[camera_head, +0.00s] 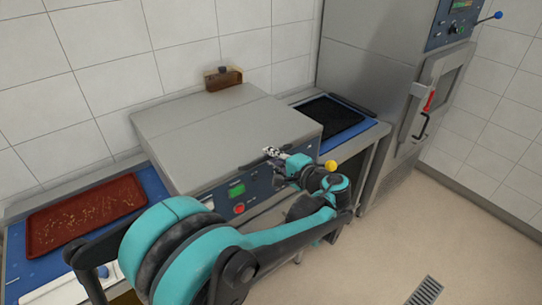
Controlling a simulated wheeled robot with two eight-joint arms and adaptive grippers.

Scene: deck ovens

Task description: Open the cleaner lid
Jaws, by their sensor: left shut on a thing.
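The cleaner is a steel box with a blue front panel (262,187). Its flat grey lid (215,135) lies level, closed as far as I can see. My left arm reaches across the front from below. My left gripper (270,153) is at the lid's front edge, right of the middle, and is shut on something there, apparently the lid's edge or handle. The fingers are small in the picture, so the exact contact is hard to see. My right gripper is not in view.
A red-brown tray (84,215) with crumbs lies on the blue surface at left. A black tray (327,117) lies on the blue surface at right. A small brown box (223,80) stands behind the lid. A tall steel oven (375,60) stands at right. The floor (445,225) at right is clear.

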